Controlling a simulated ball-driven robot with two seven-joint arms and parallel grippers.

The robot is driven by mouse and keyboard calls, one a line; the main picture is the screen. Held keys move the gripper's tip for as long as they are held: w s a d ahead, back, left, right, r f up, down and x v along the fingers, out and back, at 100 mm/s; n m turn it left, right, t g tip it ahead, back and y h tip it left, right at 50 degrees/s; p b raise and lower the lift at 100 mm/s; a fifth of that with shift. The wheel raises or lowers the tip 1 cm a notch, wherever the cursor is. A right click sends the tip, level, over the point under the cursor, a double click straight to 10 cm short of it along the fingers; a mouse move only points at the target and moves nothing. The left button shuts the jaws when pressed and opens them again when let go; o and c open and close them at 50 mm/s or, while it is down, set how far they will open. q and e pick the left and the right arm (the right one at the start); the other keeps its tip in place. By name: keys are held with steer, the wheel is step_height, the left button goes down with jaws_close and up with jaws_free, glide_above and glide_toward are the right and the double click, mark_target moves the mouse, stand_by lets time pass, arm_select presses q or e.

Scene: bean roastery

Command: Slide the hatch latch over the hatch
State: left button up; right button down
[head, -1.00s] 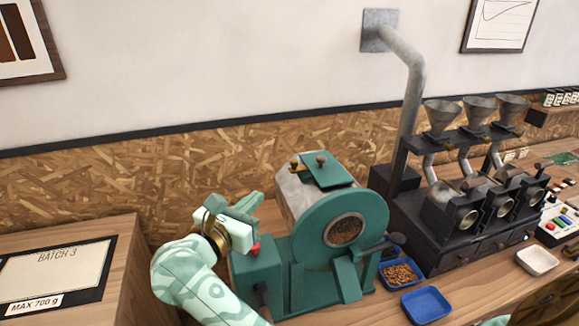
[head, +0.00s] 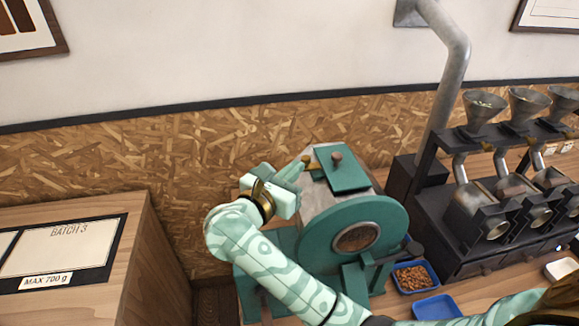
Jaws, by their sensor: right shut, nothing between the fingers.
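The hatch is a green plate (head: 350,178) with a brown knob, lying on top of the grey roaster drum (head: 318,196). The brass hatch latch (head: 309,161) shows at the hatch's left edge, partly hidden by my gripper. My right gripper (head: 301,169) is shut and empty, its fingertips right by the latch on the left side of the drum. I cannot tell whether they touch it. My left gripper is not in view.
The roaster's round green front (head: 375,216) faces me. A blue tray of beans (head: 413,262) and an empty blue tray (head: 437,310) stand to its right. Black machines with funnels (head: 484,107) stand further right. A wooden box (head: 150,240) is at left.

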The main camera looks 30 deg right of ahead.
mark_target(310, 162)
steer(key=shift+w+d, duration=0.2)
steer(key=shift+d, duration=0.2)
steer(key=shift+s+d, duration=0.2)
steer(key=shift+d, duration=0.5)
steer(key=shift+s+d, duration=0.2)
steer(key=shift+d, duration=0.45)
steer(key=shift+a, duration=0.1)
